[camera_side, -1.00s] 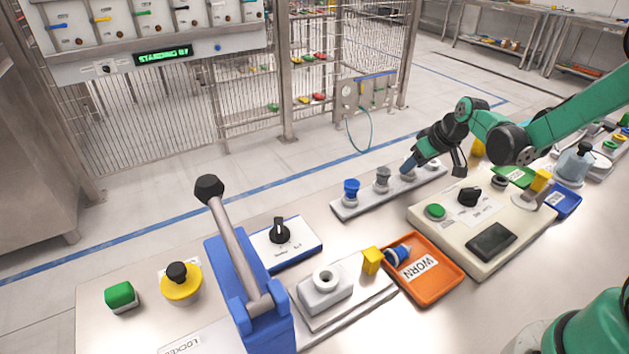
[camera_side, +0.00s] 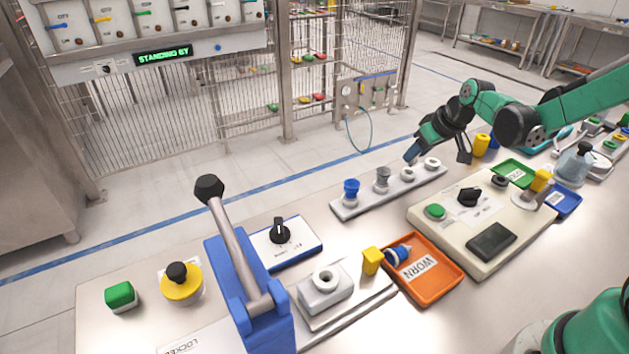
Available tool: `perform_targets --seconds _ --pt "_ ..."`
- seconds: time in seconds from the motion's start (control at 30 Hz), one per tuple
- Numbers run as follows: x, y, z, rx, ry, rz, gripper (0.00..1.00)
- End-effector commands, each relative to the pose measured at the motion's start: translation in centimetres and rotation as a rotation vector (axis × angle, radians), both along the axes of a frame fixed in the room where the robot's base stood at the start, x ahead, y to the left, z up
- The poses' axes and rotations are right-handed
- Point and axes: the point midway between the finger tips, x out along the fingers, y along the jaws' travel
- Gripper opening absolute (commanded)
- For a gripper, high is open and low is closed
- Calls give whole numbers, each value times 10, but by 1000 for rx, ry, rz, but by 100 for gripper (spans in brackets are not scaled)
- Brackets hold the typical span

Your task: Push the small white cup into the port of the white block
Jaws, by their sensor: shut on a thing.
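My gripper (camera_side: 412,154) is at the back, just above the third place of the grey rack (camera_side: 345,213). It is shut on a small cup, taken to be the white one; the fingers mostly hide it and its colour is unclear. The cup hangs clear of the rack. The white block (camera_side: 318,297) sits on a metal plate at the front, right of the blue lever stand. My gripper is far behind and to the right of the block.
The rack holds a blue cup (camera_side: 351,188) and a grey cup (camera_side: 383,177); two low white round pieces (camera_side: 408,174) stand at its right.

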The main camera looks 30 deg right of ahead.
Motion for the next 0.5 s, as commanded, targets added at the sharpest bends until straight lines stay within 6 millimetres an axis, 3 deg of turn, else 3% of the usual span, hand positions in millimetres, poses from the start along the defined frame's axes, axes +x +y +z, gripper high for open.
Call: perform_targets --seconds 0.5 --pt "0 0 21 0 0 0 0"
